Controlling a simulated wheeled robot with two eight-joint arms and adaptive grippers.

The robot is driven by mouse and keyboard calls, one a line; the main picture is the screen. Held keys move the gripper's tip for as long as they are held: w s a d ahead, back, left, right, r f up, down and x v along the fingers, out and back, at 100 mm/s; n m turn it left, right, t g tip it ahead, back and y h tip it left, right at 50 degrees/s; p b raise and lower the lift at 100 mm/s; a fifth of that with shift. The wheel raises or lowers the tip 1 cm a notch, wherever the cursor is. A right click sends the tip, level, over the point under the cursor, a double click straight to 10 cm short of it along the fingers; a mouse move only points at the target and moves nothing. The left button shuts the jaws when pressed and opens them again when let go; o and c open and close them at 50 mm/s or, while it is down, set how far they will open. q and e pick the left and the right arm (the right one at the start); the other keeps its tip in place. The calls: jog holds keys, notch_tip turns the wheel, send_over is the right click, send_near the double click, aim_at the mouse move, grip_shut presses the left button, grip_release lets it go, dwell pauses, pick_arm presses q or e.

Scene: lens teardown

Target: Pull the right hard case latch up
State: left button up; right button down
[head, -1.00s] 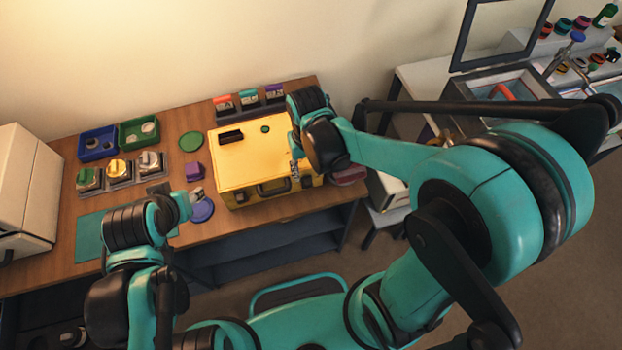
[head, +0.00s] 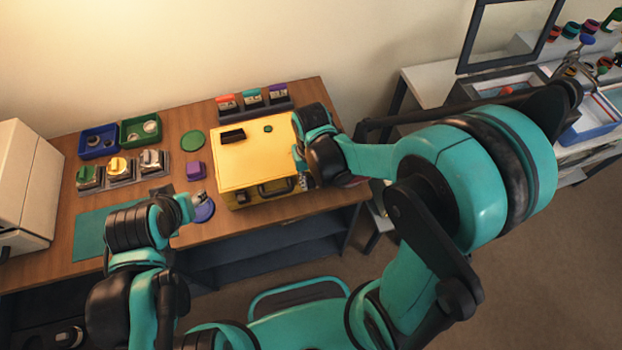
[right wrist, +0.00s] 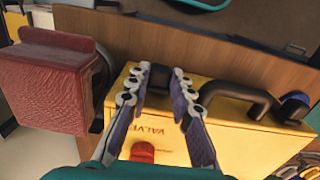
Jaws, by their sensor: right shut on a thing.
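The yellow hard case (head: 250,160) sits closed on the wooden table, its dark handle (head: 272,190) on the near side. The handle also shows in the right wrist view (right wrist: 232,92). My right gripper (head: 305,181) is at the case's near right corner. In the right wrist view my right gripper (right wrist: 161,78) is shut on the dark right latch (right wrist: 159,77), at the case edge. In the head view the arm and gripper hide that latch. The other latch (right wrist: 294,106) is beyond the handle. My left gripper (head: 199,199) hangs over the blue disc; its opening is unclear.
A dark red block (right wrist: 45,88) stands close beside the case. Blue (head: 98,141) and green (head: 141,128) bins, a purple block (head: 196,169) and a green disc (head: 193,141) lie left of the case. A rack (head: 252,101) stands behind it.

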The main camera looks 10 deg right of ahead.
aim_at(312, 183)
notch_tip(312, 183, up, 2)
jog(key=shift+r+p, duration=0.25)
jog(key=shift+p, duration=0.6)
jog(key=shift+f, duration=0.15)
jog(key=c, duration=1.3)
grip_release()
notch_tip(312, 183, up, 12)
jog(key=shift+d, duration=0.1)
